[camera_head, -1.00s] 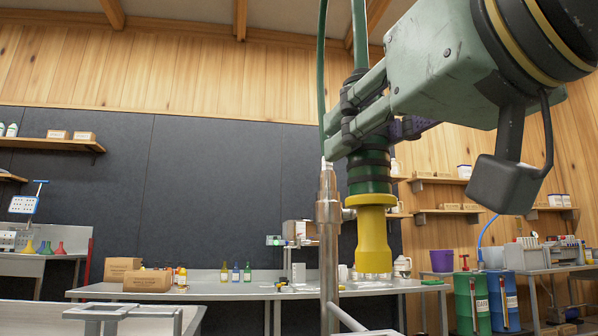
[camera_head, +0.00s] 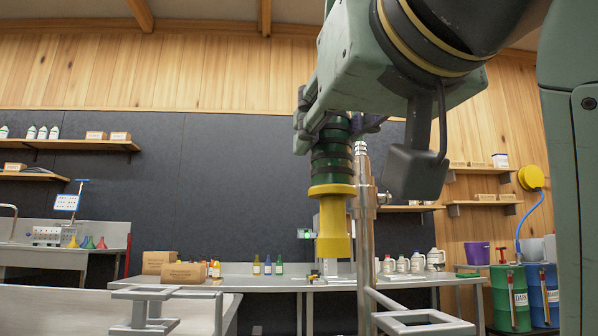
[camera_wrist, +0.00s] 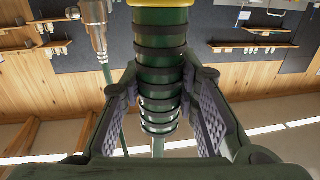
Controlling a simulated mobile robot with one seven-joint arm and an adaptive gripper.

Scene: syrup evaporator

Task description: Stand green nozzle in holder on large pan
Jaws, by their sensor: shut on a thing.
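The green nozzle (camera_head: 331,165) has dark ribs and a yellow end (camera_head: 333,232) that points down. It hangs upright in the air in the head view, just left of a metal standpipe. My gripper (camera_head: 318,130) is shut around its upper green body. The wrist view shows the ribbed green body (camera_wrist: 160,75) between my finger pads. A grey square frame holder (camera_head: 168,293) stands at the lower left, by a pale pan wall (camera_head: 60,306). A second grey square frame (camera_head: 432,328) is at the lower right. I cannot tell which holder belongs to the large pan.
The metal standpipe (camera_head: 365,235) rises close to the nozzle's right side and is an obstacle. A bench (camera_head: 270,284) with boxes and bottles stands behind. Green (camera_head: 510,296) and blue (camera_head: 541,293) drums are at the right. Air left of the nozzle is clear.

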